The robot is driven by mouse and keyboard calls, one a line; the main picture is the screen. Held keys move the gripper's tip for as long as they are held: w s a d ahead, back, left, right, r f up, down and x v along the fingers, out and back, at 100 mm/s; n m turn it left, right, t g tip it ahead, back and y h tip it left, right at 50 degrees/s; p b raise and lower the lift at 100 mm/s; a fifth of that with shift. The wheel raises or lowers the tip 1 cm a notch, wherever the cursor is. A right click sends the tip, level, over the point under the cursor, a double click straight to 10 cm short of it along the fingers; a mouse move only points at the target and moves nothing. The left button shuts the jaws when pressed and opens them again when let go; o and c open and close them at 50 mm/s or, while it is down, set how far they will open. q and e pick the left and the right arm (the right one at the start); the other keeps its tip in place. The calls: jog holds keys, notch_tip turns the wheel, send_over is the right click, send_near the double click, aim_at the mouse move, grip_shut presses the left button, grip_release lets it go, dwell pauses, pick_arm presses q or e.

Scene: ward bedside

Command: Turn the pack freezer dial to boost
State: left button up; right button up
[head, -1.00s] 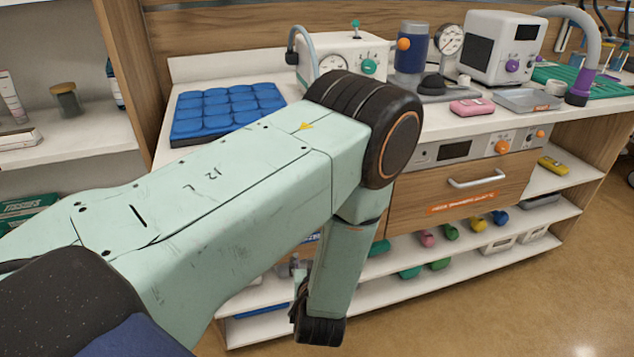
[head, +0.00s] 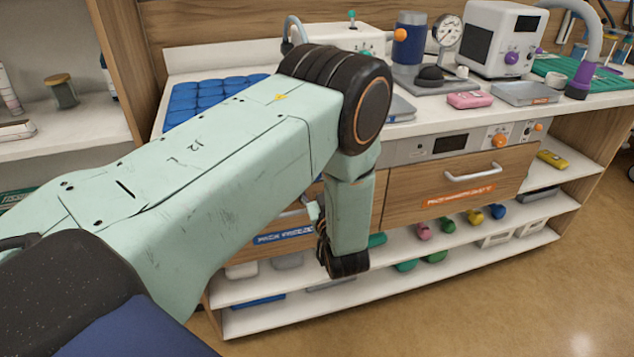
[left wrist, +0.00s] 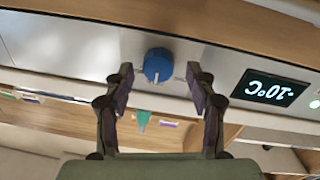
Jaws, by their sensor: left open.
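A round blue dial (left wrist: 158,65) with a white pointer mark sits on a grey panel (left wrist: 70,45) in the left wrist view, which shows the panel upside down. A dark display (left wrist: 269,89) reading -10°C is right of it. My left gripper (left wrist: 159,72) is open, its two dark fingers appearing on either side of the dial; contact cannot be told. In the head view my left arm hides the dial and the gripper's fingertips. A blue label (head: 284,236) shows on the drawer beside the arm. My right gripper is out of view.
A second panel with an orange dial (head: 499,140) is right of my arm, above a wooden drawer with a white handle (head: 470,174). The counter holds blue packs (head: 205,95), a pink case (head: 469,100) and a metal tray (head: 526,93). Open floor lies at the right.

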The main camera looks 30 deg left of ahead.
pick_arm(q)
jog(key=shift+w+a+r, duration=0.1)
jog(key=shift+w, duration=0.15)
jog(key=shift+c, duration=0.5)
jog(key=c, duration=1.1)
